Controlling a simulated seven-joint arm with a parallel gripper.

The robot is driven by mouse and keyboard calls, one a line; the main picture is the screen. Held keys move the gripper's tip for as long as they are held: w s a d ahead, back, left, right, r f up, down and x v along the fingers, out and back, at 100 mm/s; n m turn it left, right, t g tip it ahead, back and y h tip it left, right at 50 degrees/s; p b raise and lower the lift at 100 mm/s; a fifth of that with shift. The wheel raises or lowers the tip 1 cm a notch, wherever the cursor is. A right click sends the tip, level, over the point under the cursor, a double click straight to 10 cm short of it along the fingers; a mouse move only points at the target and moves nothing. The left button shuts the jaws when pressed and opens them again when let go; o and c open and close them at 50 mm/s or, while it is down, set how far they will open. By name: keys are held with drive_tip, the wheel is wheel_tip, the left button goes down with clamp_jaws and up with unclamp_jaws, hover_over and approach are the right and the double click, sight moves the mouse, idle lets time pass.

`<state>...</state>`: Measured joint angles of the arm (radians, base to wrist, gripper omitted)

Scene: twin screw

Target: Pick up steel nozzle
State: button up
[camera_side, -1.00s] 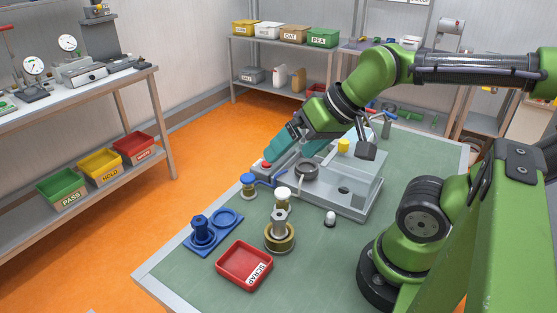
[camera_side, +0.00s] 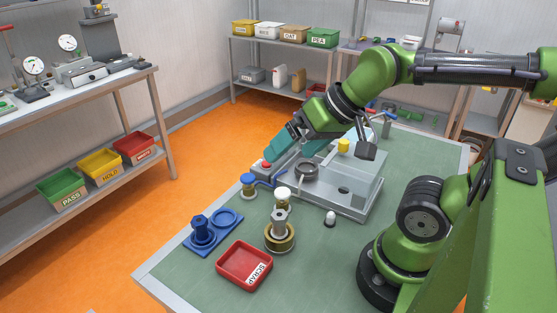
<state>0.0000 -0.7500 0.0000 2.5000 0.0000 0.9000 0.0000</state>
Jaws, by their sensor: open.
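A steel-grey upright piece (camera_side: 280,222), which looks like the steel nozzle, stands in a brass-coloured round base (camera_side: 280,240) near the table's front middle. A white-capped part (camera_side: 283,193) stands just behind it. My gripper (camera_side: 282,158) has teal fingers and is open and tilted down-left. It is above and behind the steel piece, over the left end of the grey machine (camera_side: 345,198), apart from the steel piece. I see nothing held between the fingers.
A red SCRAP tray (camera_side: 233,281) lies at the front. A blue fixture (camera_side: 213,241) with a blue upright part sits left. A blue-topped part (camera_side: 248,184) and a small white-topped part (camera_side: 330,218) stand nearby. Bare green table lies right of the tray.

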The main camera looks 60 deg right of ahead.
sight(279, 215)
drive_tip(key=c, duration=0.6)
drive_tip(key=shift+c, duration=0.2)
drive_tip(key=w+f+g, duration=0.1)
drive_tip(key=f+g, duration=0.1)
drive_tip(key=f, duration=0.2)
drive_tip(key=w+f+g+h, duration=0.1)
drive_tip(key=f+g, duration=0.1)
drive_tip(key=f, duration=0.3)
drive_tip(key=w+a+f+g+h, duration=0.1)
drive_tip(key=f+g, duration=0.2)
drive_tip(key=f, duration=0.2)
drive_tip(key=shift+w+a+f+m, duration=0.1)
drive_tip(key=shift+m, duration=0.2)
drive_tip(key=shift+s+f, duration=0.2)
drive_tip(key=shift+f, duration=2.45)
